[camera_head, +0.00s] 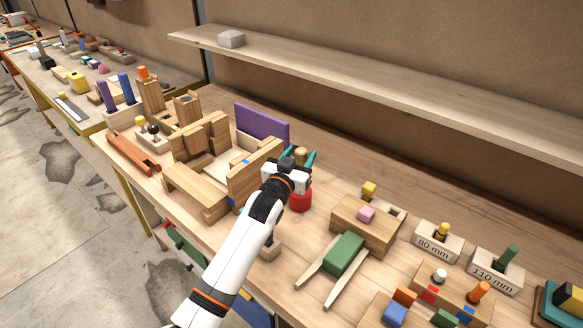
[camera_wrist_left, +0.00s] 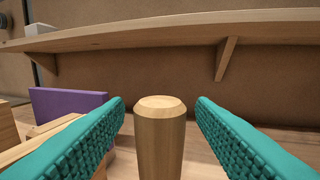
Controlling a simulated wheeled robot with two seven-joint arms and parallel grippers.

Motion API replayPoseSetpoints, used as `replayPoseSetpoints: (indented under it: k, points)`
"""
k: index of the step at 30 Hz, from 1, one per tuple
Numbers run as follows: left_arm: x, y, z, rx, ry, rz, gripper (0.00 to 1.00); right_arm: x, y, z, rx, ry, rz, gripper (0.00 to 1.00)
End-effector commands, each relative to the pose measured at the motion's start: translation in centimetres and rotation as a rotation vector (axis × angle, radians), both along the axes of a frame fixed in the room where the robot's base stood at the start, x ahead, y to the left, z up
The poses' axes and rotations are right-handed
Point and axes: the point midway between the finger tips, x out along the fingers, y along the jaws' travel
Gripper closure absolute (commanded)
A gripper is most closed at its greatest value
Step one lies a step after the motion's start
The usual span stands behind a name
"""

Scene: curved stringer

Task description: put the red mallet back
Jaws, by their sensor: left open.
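The red mallet stands upright with its red head (camera_head: 299,201) on the table and its pale wooden handle pointing up. The handle's top (camera_head: 301,153) shows just past my left gripper (camera_head: 299,158), whose white body hides the middle of the mallet. In the left wrist view the wooden handle (camera_wrist_left: 160,138) stands between the two teal fingers of my left gripper (camera_wrist_left: 161,103). The fingers are open, with a visible gap on each side of the handle. My right gripper is not in view.
A wooden block assembly (camera_head: 205,165) with a purple board (camera_head: 262,124) stands left of my left gripper. Right of it are a wooden box (camera_head: 367,224), a green block on sticks (camera_head: 344,254) and labelled holders (camera_head: 438,240). A long shelf (camera_head: 380,88) runs above the table's back.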

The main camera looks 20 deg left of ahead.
Motion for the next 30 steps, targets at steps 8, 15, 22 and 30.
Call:
replayPoseSetpoints:
  k: [8, 15, 22, 30]
  points:
    - [-5.3, 0.5, -0.6, 0.002, 0.002, 0.001, 0.5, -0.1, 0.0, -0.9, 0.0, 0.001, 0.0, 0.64]
    - [-9.7, 0.9, -0.7, 0.001, 0.003, 0.0, 0.5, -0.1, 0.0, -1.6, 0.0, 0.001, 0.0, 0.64]
    - [-11.5, 1.0, -0.5, 0.001, 0.002, 0.001, 0.5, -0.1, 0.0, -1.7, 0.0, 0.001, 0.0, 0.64]
    - [-11.5, 1.0, -0.5, 0.001, 0.001, 0.001, 0.5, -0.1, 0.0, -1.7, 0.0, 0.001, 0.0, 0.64]
